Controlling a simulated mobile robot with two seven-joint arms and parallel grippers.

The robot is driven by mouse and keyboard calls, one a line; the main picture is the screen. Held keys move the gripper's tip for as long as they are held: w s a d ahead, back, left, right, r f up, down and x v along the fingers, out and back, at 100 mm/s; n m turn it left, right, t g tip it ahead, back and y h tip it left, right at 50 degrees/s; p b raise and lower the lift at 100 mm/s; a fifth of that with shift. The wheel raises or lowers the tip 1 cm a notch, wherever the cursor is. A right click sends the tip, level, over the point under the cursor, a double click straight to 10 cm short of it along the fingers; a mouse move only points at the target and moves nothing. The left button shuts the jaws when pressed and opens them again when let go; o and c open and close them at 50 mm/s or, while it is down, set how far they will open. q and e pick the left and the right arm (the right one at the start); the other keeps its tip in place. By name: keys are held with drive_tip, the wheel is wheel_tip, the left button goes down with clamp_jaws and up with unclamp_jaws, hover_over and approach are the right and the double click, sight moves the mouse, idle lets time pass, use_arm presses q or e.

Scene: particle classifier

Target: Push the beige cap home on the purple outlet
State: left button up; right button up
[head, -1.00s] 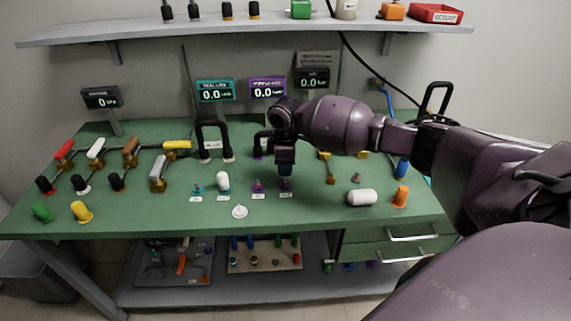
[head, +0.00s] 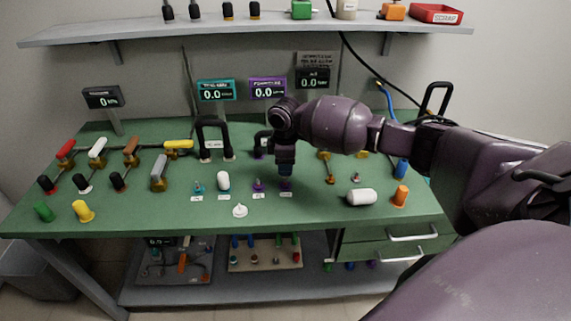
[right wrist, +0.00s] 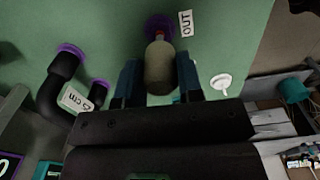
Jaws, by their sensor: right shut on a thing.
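My right gripper (right wrist: 158,82) is shut on the beige cap (right wrist: 159,68), which sits between its two dark blue fingers in the right wrist view. The cap's far end points at the purple outlet (right wrist: 160,24), beside a label reading OUT. A small reddish bit shows between cap and outlet; I cannot tell how far the cap is seated. In the head view my right gripper (head: 286,170) points down right over the purple outlet (head: 286,185) on the green bench, and its fingers hide the cap. My left gripper is not in view.
A second purple fitting (head: 258,185) and a white cap (head: 223,181) stand close on the left. A white disc (head: 240,210) lies in front. A white cylinder (head: 362,197) and an orange one (head: 400,196) are to the right. A black hose (right wrist: 62,88) with purple rings is nearby.

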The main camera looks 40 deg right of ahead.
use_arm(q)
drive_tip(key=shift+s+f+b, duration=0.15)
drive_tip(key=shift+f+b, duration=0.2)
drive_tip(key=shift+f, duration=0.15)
use_arm(e)
drive_tip(key=shift+f, duration=1.8)
drive_tip(key=o, duration=1)
drive_tip(key=shift+r, duration=0.15)
wheel_tip(320, 180, up, 10)
drive_tip(key=shift+f+p, duration=0.2)
drive_tip(key=shift+p, duration=0.6)
drive_tip(key=shift+r, duration=0.45)
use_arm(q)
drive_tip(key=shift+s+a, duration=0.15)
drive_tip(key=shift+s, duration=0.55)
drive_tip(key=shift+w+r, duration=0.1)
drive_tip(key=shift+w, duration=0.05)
